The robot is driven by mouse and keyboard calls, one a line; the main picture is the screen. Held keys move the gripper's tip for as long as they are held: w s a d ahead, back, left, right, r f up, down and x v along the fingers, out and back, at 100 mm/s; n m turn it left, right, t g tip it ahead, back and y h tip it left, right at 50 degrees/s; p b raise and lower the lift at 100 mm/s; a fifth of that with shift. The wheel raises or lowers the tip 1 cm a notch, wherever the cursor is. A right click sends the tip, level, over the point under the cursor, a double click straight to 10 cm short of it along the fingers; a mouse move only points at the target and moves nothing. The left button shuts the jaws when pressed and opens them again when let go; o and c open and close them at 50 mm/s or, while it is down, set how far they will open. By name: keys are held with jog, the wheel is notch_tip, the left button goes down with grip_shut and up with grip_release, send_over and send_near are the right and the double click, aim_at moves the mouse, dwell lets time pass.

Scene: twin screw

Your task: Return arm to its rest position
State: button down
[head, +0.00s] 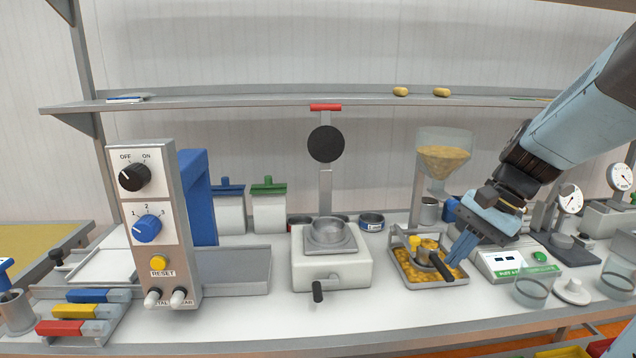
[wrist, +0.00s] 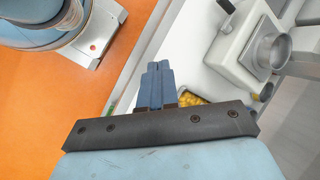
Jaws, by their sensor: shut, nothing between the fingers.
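My arm (head: 580,115) reaches in from the right in the head view. My gripper (head: 458,252) points down and left, with its blue fingers over the right side of a metal tray of yellow pieces (head: 412,279). In the wrist view my gripper (wrist: 156,85) shows its fingers together with nothing between them. I cannot tell from these views how far the fingertips are above the tray or whether they touch its black handle (head: 442,266).
A hopper (head: 443,160) stands behind the tray. A white press with a metal cup (head: 328,236) is left of it. A scale (head: 515,264), glass dishes (head: 531,290) and dial gauges (head: 569,200) stand to the right. A control panel (head: 153,225) is at left. A shelf (head: 240,101) runs overhead.

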jog(key=s+a+r+n+t+h, duration=0.1)
jog(key=s+r+n+t+h, duration=0.4)
jog(key=n, duration=0.3)
jog(key=shift+s+r, duration=0.2)
jog(key=shift+s, duration=0.45)
